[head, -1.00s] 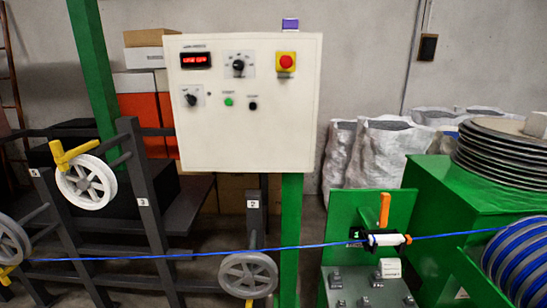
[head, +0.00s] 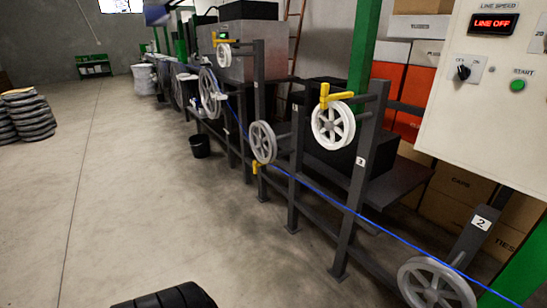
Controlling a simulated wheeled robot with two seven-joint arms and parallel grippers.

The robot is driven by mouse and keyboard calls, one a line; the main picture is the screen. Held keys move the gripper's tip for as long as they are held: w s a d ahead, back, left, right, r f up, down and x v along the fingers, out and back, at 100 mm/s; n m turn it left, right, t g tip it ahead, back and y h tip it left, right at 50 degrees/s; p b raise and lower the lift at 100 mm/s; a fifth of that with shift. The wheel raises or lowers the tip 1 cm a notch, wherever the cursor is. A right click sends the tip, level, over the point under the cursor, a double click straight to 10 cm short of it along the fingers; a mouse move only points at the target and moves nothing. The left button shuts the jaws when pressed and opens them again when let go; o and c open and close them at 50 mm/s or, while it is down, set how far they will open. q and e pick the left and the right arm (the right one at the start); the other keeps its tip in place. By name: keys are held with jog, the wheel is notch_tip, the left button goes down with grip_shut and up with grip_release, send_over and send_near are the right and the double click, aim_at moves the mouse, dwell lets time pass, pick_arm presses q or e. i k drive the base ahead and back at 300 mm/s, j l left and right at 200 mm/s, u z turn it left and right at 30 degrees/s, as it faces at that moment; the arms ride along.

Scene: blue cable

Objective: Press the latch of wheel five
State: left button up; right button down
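Several spoked wheels stand along a dark frame. A far white wheel (head: 223,55) has a yellow latch (head: 224,41) lying level across its top; its number is too small to read, so I cannot tell if it is wheel five. A grey wheel (head: 262,142) has a yellow latch (head: 256,168) below it. A nearer white wheel (head: 333,126), by the number 3 tag, has a yellow latch (head: 334,97) above it. A grey wheel (head: 436,284) is low at right by the number 2 tag. Neither gripper is in view.
A blue cable (head: 400,238) runs along the frame. A white control panel (head: 490,110) reads LINE OFF at right. A black bucket (head: 200,145) stands on the floor. Open floor (head: 120,190) lies left of the frame. A dark ribbed object (head: 165,298) shows at the bottom edge.

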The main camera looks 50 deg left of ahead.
aim_at(255, 165)
jog(key=u, duration=2.05)
jog(key=i+l+u, duration=0.15)
jog(key=u, duration=0.3)
jog(key=i+l+u, duration=0.3)
jog(key=u, duration=0.15)
jog(key=i+l+u, duration=0.2)
jog(key=l+u, duration=0.25)
jog(key=i+l, duration=0.15)
jog(key=l, duration=0.25)
jog(key=i+l+u, duration=0.1)
jog(key=l, duration=0.25)
jog(key=i+l, duration=0.15)
jog(key=l, duration=0.25)
jog(key=i+l+u, duration=0.1)
jog(key=l, duration=0.3)
jog(key=i, duration=0.05)
